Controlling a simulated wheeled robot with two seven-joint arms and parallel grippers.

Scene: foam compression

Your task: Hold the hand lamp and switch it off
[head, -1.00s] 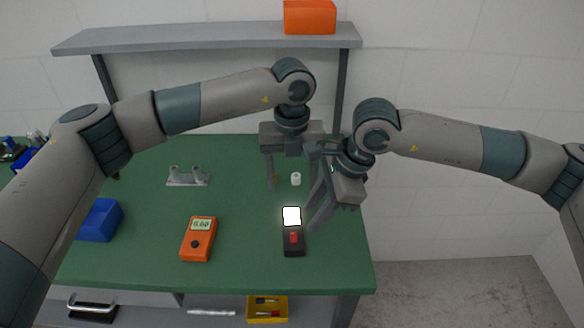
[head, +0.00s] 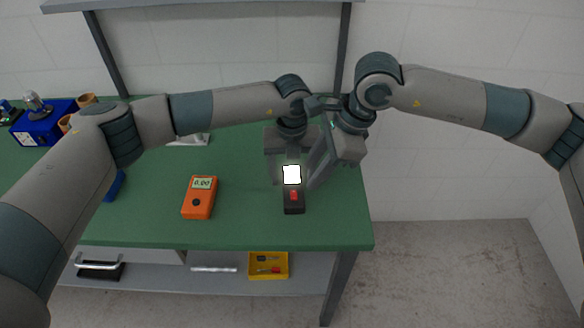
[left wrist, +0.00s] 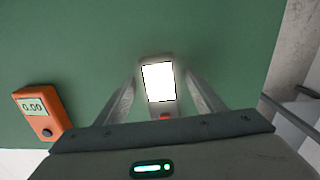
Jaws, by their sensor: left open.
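The hand lamp (head: 293,203) lies on the green bench top. It has a dark body, a red switch and a bright white lit panel. It also shows in the left wrist view (left wrist: 158,82), with the panel between the fingers and the red switch partly hidden by my gripper's body. My left gripper (head: 291,172) is open over the panel end of the lamp, one finger on each side; in the left wrist view its fingers (left wrist: 161,85) show a gap on both sides. My right gripper (head: 318,175) is just right of the lamp, angled down-left; its jaw gap is unclear.
An orange meter (head: 199,197) lies left of the lamp. A blue case (head: 42,122) stands at the far left. A yellow bin (head: 268,265) sits on the lower shelf. The bench top between meter and lamp is clear. The two grippers are close together.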

